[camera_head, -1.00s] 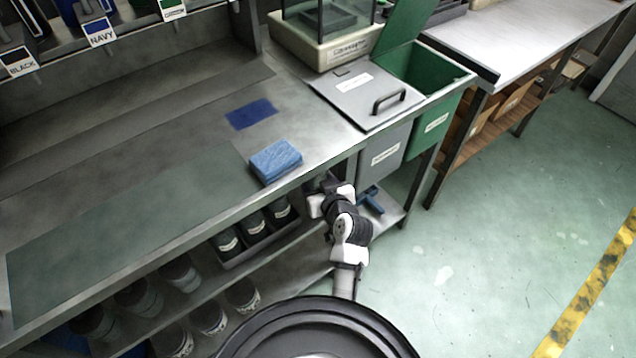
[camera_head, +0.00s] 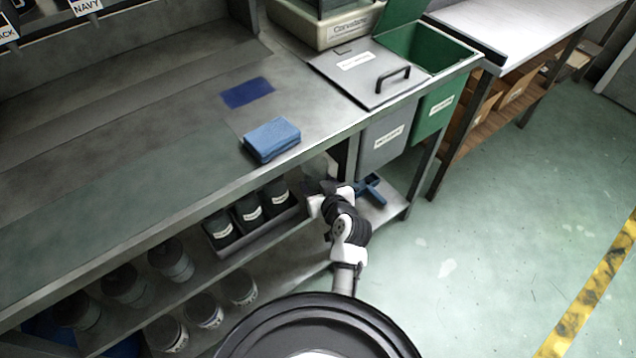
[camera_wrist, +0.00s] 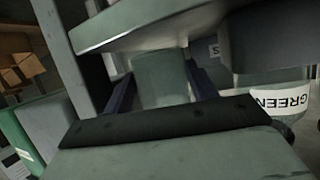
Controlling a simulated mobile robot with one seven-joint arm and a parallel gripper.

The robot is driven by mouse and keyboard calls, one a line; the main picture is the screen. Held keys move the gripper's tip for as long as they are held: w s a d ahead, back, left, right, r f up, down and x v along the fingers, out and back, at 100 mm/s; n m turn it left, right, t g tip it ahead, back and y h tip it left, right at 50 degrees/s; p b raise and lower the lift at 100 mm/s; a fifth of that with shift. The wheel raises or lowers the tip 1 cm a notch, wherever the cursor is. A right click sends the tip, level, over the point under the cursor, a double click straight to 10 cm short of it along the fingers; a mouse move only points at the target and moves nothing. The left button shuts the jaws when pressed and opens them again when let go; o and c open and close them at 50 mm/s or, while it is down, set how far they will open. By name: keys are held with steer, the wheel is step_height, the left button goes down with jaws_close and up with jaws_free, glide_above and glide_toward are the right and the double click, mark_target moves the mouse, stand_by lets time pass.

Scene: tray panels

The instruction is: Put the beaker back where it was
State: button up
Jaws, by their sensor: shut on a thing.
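My gripper (camera_wrist: 162,88) is shut on the beaker (camera_wrist: 160,72), a pale, translucent greenish vessel between its two dark fingers in the wrist view. In the head view my gripper (camera_head: 318,190) is at the front of the shelf space under the bench, below the bench top's front edge. It is to the right of a tray of dark jars. The beaker cannot be made out clearly in the head view. Whether it touches the shelf cannot be told.
Dark labelled jars (camera_head: 248,210) stand in a tray left of my gripper; one jar (camera_wrist: 280,98) reads GREEN. A blue tool (camera_head: 370,190) lies on the shelf to the right. Grey (camera_head: 384,140) and green (camera_head: 440,108) bins hang nearby. A blue sponge (camera_head: 271,138) lies on the bench.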

steer(key=shift+f+b, duration=0.55)
steer(key=shift+f, duration=0.05)
steer(key=o, duration=1.1)
steer(key=shift+r, duration=0.1)
steer(key=shift+d, duration=0.15)
